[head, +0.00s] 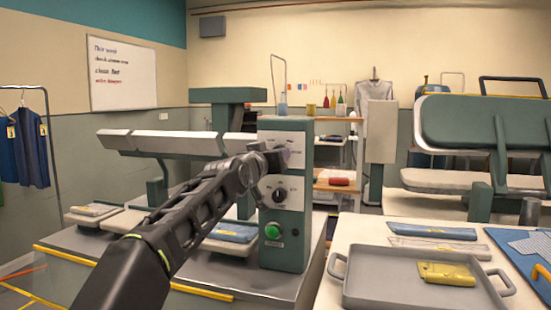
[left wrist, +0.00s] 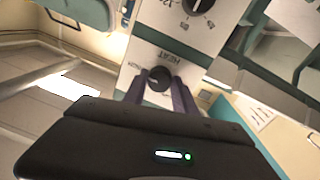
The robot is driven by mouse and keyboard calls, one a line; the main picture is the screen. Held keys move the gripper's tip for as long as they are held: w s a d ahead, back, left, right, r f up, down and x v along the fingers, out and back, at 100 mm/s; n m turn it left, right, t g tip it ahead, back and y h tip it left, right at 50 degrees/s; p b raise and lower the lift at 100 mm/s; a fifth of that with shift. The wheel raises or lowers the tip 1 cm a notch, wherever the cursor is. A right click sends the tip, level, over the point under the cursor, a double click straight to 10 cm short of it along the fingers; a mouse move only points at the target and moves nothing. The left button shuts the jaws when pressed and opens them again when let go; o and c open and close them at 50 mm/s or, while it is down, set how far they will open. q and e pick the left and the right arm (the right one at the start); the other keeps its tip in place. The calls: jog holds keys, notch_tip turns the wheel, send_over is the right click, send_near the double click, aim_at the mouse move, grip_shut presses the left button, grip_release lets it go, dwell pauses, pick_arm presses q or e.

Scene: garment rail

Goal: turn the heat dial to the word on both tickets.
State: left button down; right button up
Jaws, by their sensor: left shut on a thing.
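A grey-green control post stands in the middle of the head view, with a pale panel (head: 296,190) on its front. My left gripper (head: 280,157) is at the upper part of this panel. In the left wrist view the panel is upside down and its heat dial (left wrist: 158,74), a black knob under the word HEAT, sits between my fingers (left wrist: 160,88), which are shut on it. The words around the heat dial are too small or hidden to read. No ticket wording is legible. My right gripper is out of view.
A second black dial (head: 279,195) and a green button (head: 273,231) are lower on the post. A grey tray (head: 375,285) with a yellow folded cloth (head: 446,274) stands at right. A folded blue garment (head: 233,232) lies left of the post. A whiteboard (head: 122,75) hangs behind.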

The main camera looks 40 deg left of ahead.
pick_arm(q)
jog(key=shift+f, duration=0.1)
jog(key=c, duration=1)
grip_release()
jog(key=b+v, duration=0.1)
jog(key=v, duration=0.6)
jog(key=shift+s, duration=0.4)
jog(key=shift+d, duration=0.1)
